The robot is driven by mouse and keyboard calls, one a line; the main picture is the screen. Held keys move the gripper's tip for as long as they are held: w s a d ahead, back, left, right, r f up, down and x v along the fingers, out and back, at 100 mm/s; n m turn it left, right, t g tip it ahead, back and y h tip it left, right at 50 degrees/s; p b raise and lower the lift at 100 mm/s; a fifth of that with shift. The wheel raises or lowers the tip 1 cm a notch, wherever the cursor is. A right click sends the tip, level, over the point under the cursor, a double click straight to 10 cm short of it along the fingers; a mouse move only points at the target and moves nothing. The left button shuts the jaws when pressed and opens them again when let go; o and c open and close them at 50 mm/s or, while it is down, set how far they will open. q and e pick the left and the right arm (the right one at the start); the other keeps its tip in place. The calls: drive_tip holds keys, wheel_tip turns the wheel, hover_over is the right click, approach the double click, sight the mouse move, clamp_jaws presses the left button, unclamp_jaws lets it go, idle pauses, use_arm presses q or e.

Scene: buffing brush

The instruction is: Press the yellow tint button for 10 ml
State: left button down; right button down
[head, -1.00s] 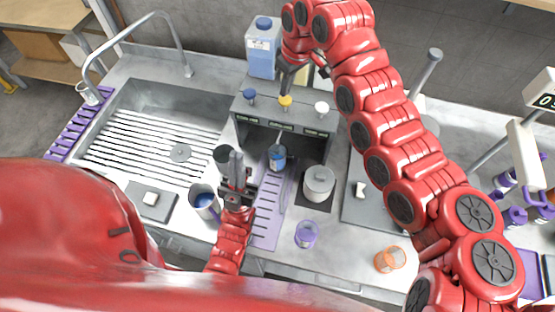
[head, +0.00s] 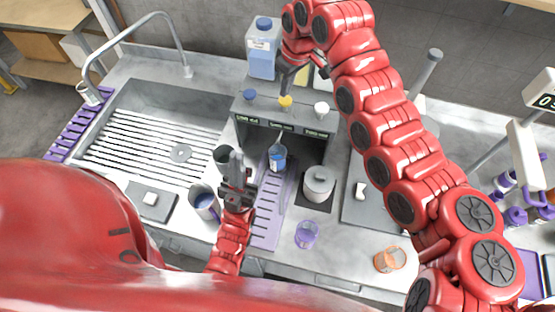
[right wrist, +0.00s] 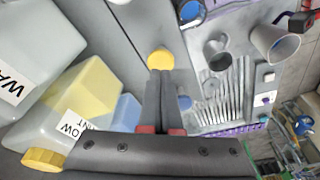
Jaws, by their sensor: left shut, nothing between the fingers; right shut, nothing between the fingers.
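The yellow tint button (head: 285,101) sits on top of the grey dispenser (head: 262,110), between a blue button (head: 249,95) and a white button (head: 321,108). My right gripper (head: 286,93) is shut and empty, pointing down with its tips at the yellow button. In the right wrist view the shut fingertips (right wrist: 161,72) meet the edge of the yellow button (right wrist: 160,59); I cannot tell whether it is pressed down. A small blue-and-white container (head: 277,158) stands in the dispenser's bay.
A blue-capped jug (head: 263,50) stands behind the dispenser, and a yellow-capped bottle (right wrist: 52,158) is close in the right wrist view. The sink (head: 150,140) is left.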

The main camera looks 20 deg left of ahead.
drive_tip(key=shift+f, duration=0.1)
idle(0.6)
drive_tip(key=shift+d+b+x, duration=0.1)
drive_tip(key=shift+b+x, duration=0.55)
drive_tip(key=shift+b, duration=0.05)
drive_tip(key=shift+d+b+x, duration=0.15)
drive_tip(key=shift+b+x, duration=0.5)
drive_tip(key=shift+b, duration=0.05)
drive_tip(key=shift+s+f, duration=0.1)
drive_tip(key=shift+s, duration=0.05)
drive_tip(key=shift+a+p+v, duration=0.15)
drive_tip(key=shift+p+v, duration=0.15)
drive_tip(key=shift+v, duration=0.4)
drive_tip(key=shift+a+p+v, duration=0.1)
drive_tip(key=shift+p+v, duration=0.2)
drive_tip(key=shift+v, duration=0.45)
drive_tip(key=a+p+v, duration=0.1)
drive_tip(key=p+v, duration=0.1)
drive_tip(key=v, duration=0.4)
drive_tip(key=shift+w, duration=0.5)
